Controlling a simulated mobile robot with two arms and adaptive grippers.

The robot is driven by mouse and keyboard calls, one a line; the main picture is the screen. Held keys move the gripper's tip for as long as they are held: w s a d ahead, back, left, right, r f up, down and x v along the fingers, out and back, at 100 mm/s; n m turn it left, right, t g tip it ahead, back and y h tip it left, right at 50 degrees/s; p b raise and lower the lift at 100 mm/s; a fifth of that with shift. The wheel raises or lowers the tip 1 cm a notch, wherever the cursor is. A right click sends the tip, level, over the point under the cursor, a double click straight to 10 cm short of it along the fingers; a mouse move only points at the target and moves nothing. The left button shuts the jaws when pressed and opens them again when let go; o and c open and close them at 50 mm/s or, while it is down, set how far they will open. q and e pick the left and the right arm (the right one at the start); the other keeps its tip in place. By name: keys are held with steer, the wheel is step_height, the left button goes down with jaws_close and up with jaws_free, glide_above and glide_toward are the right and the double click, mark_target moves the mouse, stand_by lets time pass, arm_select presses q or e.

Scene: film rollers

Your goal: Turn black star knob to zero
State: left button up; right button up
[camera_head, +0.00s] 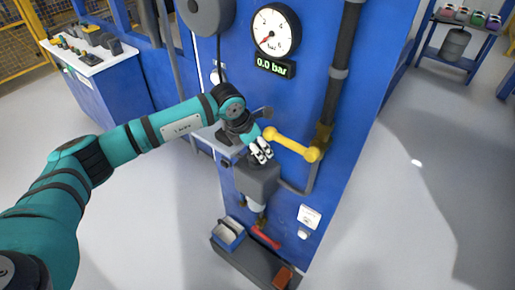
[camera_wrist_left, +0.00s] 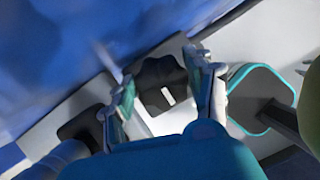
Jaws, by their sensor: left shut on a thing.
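My left gripper (camera_head: 261,151) reaches in from the left to the top of a dark grey regulator body (camera_head: 262,183) on the blue panel. In the left wrist view the black star knob (camera_wrist_left: 162,82), with a white mark on it, sits between the two fingers of the gripper (camera_wrist_left: 166,98), which are shut on it. In the head view the knob is mostly hidden by the gripper. A round white gauge (camera_head: 276,31) above has a red needle pointing to the lower left. The display (camera_head: 276,67) under it reads 0.0 bar. My right gripper is not in view.
A yellow lever handle (camera_head: 291,145) stands close to the right of my left gripper. A dark vertical pipe (camera_head: 335,85) runs along the panel. A dark tray (camera_head: 248,262) with a blue bin (camera_head: 228,234) lies below. The floor on the right is clear.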

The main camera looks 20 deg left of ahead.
mark_target(249, 154)
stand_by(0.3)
arm_select(q)
steer(key=o, duration=0.9)
steer(key=v, duration=0.7)
steer(key=shift+s+r, duration=0.1)
steer(key=shift+r, duration=0.15)
steer(key=shift+s+f, duration=0.1)
